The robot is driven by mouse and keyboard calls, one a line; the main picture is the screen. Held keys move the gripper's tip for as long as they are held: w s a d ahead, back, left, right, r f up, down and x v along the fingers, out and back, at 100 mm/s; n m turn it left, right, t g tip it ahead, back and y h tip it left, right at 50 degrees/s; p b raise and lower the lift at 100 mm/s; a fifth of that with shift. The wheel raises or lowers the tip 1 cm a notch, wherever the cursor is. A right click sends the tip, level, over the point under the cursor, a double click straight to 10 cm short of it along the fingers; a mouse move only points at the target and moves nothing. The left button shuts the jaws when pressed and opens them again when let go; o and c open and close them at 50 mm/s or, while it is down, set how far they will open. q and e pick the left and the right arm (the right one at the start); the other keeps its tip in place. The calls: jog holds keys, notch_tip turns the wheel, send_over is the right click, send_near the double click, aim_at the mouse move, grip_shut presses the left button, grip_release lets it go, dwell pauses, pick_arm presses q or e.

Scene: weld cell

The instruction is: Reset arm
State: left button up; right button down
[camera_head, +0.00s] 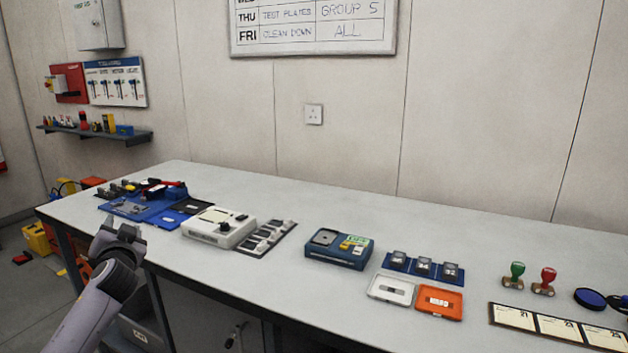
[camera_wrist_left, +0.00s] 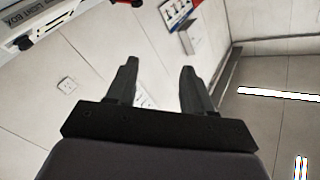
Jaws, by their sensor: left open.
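My left gripper (camera_head: 118,236) is at the lower left in the head view, in front of the table's left front part and apart from the things on it. In the left wrist view my left gripper (camera_wrist_left: 158,70) shows two dark fingers spread apart with nothing between them. The wrist camera looks past the fingers at the wall and ceiling. My right gripper does not show in either view.
A long grey table (camera_head: 300,210) runs along the wall. It bears a blue mat with tools (camera_head: 140,209), a white device (camera_head: 218,228), a blue device (camera_head: 338,248), an orange tray (camera_head: 436,301) and two stamps (camera_head: 515,275). Its front middle is clear. A yellow box (camera_head: 38,238) stands on the floor.

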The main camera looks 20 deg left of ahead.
pick_arm(q)
jog(key=s+d+f+m+h, duration=0.3)
jog(key=s+d+f+h, duration=0.1)
jog(key=d+f, duration=0.4)
jog(key=s+d+f+m+h, duration=0.3)
jog(key=s+d+f+h, duration=0.1)
jog(key=d+f, duration=0.4)
jog(key=s+d+f+m+h, duration=0.35)
jog(key=d+f, duration=0.25)
jog(key=f, duration=0.4)
jog(key=s+d+f+g+h, duration=0.35)
jog(key=s+d+f, duration=0.25)
jog(key=s+d, duration=0.5)
jog(key=d+n+t, duration=0.1)
jog(key=d+n, duration=0.4)
jog(key=d, duration=0.3)
jog(key=shift+s+d+r+t+h, duration=0.15)
jog(key=shift+s+d+t+h, duration=0.05)
jog(key=shift+d+t+h, duration=0.15)
